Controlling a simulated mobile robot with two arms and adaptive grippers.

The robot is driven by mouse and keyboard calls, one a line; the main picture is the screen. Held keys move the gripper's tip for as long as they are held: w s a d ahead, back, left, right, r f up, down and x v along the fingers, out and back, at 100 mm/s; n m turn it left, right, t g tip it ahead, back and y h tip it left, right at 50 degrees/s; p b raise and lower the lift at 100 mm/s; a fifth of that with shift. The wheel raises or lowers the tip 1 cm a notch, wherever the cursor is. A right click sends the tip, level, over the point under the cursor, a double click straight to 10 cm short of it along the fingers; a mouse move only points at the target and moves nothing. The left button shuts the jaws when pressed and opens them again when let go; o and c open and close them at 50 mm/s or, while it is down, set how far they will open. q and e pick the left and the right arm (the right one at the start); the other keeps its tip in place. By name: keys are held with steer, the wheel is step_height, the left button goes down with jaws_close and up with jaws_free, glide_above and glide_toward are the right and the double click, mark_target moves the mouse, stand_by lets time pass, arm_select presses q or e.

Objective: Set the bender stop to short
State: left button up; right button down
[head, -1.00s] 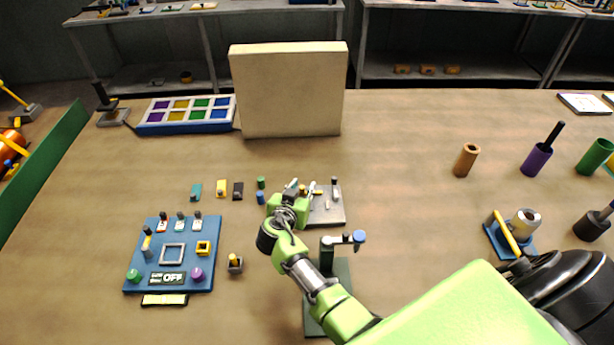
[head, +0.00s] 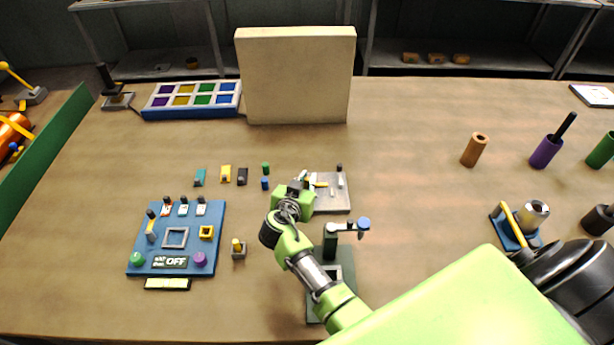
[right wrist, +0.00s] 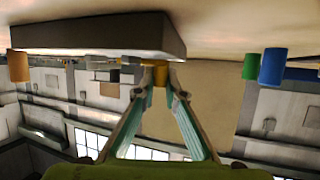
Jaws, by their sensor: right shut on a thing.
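A grey bender plate (head: 334,205) lies near the middle of the table, with small pegs and pale bars on top. My right gripper (head: 316,181) is at its left and far part and partly hides it. In the right wrist view, the gripper (right wrist: 161,76) is shut on a small yellow piece (right wrist: 155,75), close against the edge of the grey plate (right wrist: 90,38). I take the yellow piece to be the bender's stop, but its position marks are not readable. My left gripper is not in view.
A green stand with a blue-knobbed lever (head: 363,223) is close to my right forearm. A blue panel (head: 137,252) reading OFF lies at left. Small green and blue cylinders (head: 265,169) stand left of the gripper. A large cream block (head: 295,75) stands behind.

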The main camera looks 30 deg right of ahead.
steer(key=shift+s+f, duration=0.1)
steer(key=shift+s, duration=0.05)
steer(key=c, duration=2)
jaws_free()
steer(key=shift+c, duration=0.2)
